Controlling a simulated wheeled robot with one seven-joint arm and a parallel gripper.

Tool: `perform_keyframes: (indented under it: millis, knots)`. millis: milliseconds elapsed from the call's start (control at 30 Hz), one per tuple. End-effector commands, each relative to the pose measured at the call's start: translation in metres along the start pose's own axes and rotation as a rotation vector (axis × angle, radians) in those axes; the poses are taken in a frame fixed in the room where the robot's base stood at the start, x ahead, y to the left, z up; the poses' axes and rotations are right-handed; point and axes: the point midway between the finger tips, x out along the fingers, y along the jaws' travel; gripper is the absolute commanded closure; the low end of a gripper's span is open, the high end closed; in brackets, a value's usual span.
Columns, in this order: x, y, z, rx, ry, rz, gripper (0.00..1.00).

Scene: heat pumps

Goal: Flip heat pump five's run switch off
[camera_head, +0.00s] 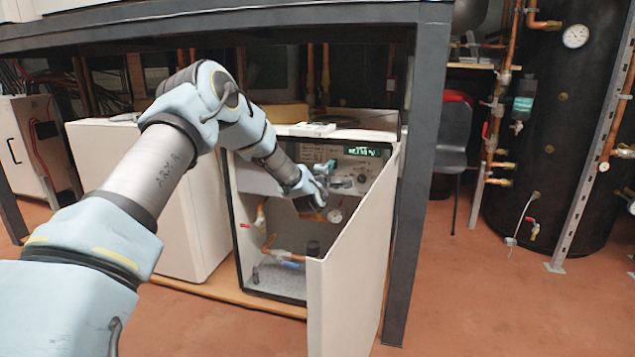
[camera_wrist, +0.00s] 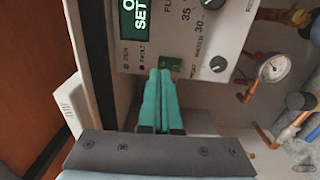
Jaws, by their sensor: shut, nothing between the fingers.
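The open heat pump (camera_head: 232,215) stands under the bench frame, its front door swung out. Its control panel (camera_head: 310,152) has a lit green display and knobs, and also shows in the wrist view (camera_wrist: 190,12). My gripper (camera_wrist: 162,74) is shut and empty, its teal fingers together and pointing at the panel. A small dark green rectangular switch (camera_wrist: 171,62) sits right at the fingertips. I cannot tell whether they touch it, and its position is unclear. In the head view my gripper (camera_head: 335,183) is in front of the panel, and the switch is not distinguishable.
The open white door (camera_head: 350,265) stands to the right of my forearm. A dark bench post (camera_head: 425,150) rises behind it. Inside the cabinet are copper pipes and a pressure gauge (camera_wrist: 273,69). Another white unit (camera_head: 170,225) stands to the left.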

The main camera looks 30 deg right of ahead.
Motion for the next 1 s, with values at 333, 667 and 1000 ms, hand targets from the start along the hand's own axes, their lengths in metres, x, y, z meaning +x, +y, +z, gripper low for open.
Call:
perform_keyframes:
  millis: [333, 667, 1000]
  knots:
    - [-0.035, 0.001, -0.001, 0.000, 0.001, -0.005, 1.00]
    - [-0.085, 0.005, -0.001, 0.000, 0.001, -0.006, 1.00]
    - [-0.101, 0.005, -0.001, 0.000, 0.002, -0.004, 1.00]
